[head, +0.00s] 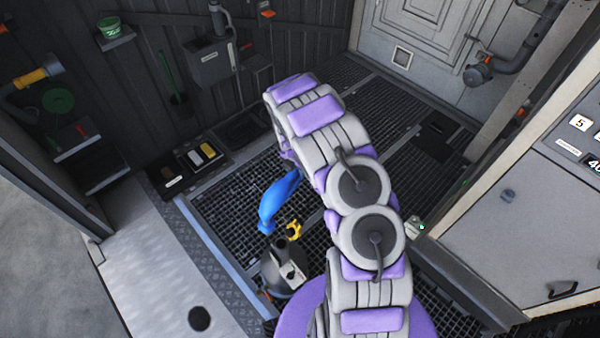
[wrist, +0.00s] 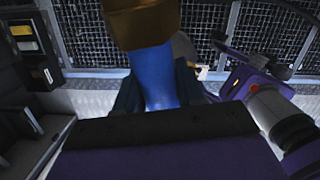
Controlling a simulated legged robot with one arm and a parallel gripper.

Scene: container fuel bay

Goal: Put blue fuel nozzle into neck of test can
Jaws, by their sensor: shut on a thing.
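The blue fuel nozzle (head: 278,200) hangs tilted in the head view, its lower end just above the top of the dark grey test can (head: 284,272). A yellow cap (head: 294,230) shows beside the can's top. In the wrist view, my gripper (wrist: 157,92) has its dark fingers on both sides of the blue nozzle (wrist: 155,68) and is shut on it. A brown block-like part covers the nozzle's upper end there. In the head view my arm hides the gripper.
The can stands on a dark grating floor (head: 225,205). A black tray (head: 190,163) with yellow and white items lies at the left wall. A grey cabinet (head: 510,225) stands at right. Open grating lies left of the can.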

